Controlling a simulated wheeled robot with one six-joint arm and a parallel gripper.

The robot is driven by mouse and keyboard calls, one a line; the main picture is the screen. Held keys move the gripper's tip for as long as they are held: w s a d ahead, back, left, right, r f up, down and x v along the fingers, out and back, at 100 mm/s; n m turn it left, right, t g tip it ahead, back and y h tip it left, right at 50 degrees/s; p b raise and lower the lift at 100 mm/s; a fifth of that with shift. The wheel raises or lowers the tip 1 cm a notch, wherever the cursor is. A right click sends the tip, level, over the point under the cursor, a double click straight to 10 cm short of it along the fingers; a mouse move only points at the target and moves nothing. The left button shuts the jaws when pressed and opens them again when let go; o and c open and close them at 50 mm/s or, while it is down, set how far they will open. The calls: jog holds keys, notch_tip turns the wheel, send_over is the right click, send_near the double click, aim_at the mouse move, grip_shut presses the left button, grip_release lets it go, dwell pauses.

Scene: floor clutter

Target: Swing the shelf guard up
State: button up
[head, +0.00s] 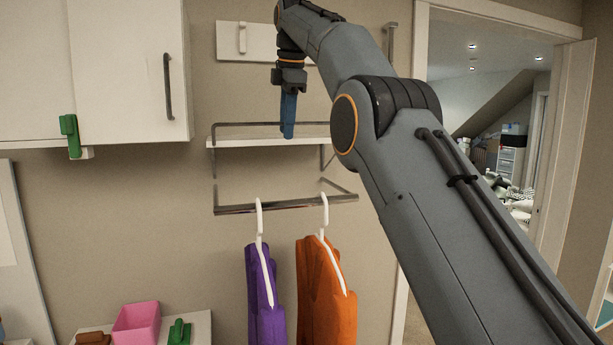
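The wall shelf is a white board (265,143) in the upper middle of the head view. A thin metal guard bar (245,124) runs along it, just above the board. Its right part is hidden behind my gripper and arm. My gripper (288,135) points down at the shelf, with its blue fingers overlapping the bar and the board's front edge. I cannot tell whether the fingers touch either. The fingers show nearly edge-on as one narrow shape, so their opening is unclear.
Below the shelf, a metal rail (285,205) holds a purple garment (264,295) and an orange garment (325,290) on white hangers. A white cabinet (125,70) is at left. A pink bin (137,323) stands lower left. A doorway opens at right.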

jog(key=shift+r+t, duration=0.1)
jog(key=shift+t, duration=0.3)
jog(key=shift+s, duration=0.15)
